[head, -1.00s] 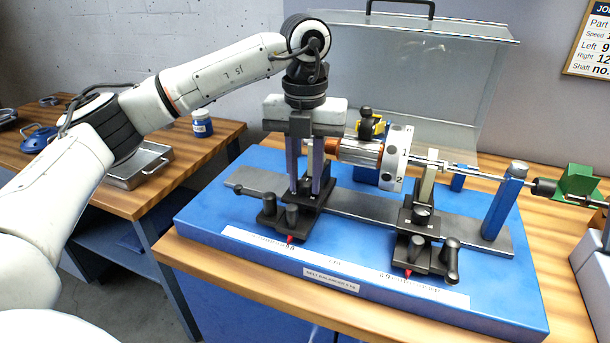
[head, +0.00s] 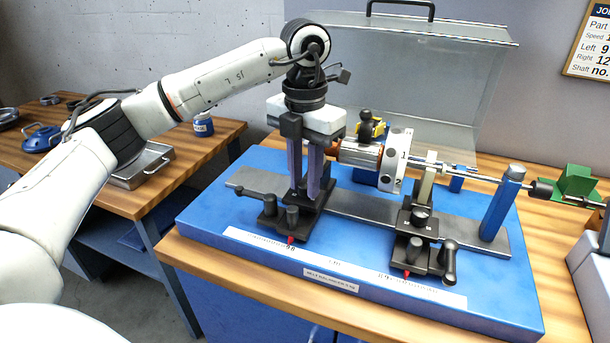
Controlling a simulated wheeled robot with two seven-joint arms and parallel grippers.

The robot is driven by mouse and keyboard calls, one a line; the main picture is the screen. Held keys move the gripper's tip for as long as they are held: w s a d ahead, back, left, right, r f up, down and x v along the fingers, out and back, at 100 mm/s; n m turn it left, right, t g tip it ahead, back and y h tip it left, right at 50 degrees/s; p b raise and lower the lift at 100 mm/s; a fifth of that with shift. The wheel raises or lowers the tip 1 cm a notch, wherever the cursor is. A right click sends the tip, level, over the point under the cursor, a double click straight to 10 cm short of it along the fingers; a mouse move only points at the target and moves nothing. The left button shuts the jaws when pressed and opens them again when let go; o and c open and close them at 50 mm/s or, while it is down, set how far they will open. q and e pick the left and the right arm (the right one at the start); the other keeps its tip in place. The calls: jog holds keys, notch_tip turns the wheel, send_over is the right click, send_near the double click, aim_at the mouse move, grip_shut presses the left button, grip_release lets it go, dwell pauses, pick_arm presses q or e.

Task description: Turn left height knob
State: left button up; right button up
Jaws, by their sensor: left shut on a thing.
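My left gripper (head: 304,196) points straight down over the left support carriage (head: 292,222). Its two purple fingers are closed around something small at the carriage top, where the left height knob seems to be. The fingers mostly hide that knob. The right support carriage (head: 428,252) shows its own dark knob (head: 421,214) below a pale upright. The rotor (head: 362,153), with a white numbered disc (head: 396,161), lies behind and right of my fingers. My right gripper is not in view.
The carriages stand on a grey rail (head: 356,206) on a blue base (head: 215,222). A blue post (head: 501,205) stands at the right. A clear cover (head: 440,80) rises behind. A metal tray (head: 143,167) and a blue jar (head: 203,125) are on the left table.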

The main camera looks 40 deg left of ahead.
aim_at(305, 185)
pick_arm(q)
jog(key=shift+m, duration=0.4)
jog(key=o, duration=1.1)
jog(key=shift+c, duration=0.2)
notch_tip(305, 185, up, 10)
jog(key=p, duration=0.1)
jog(key=shift+r, duration=0.2)
